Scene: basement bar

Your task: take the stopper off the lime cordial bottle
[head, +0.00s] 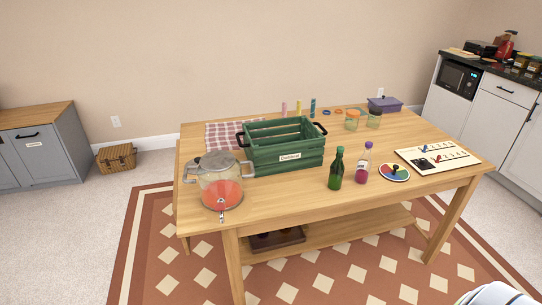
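A green bottle (336,172), which looks like the lime cordial, stands upright on the wooden table near its front edge. Neither of my grippers is in view.
On the table (290,200) are a green crate (284,160), a drink dispenser (221,185), a colour wheel (395,172) and a white board (437,158). Jars (352,121) and a purple box (384,104) stand behind. The front table strip is clear.

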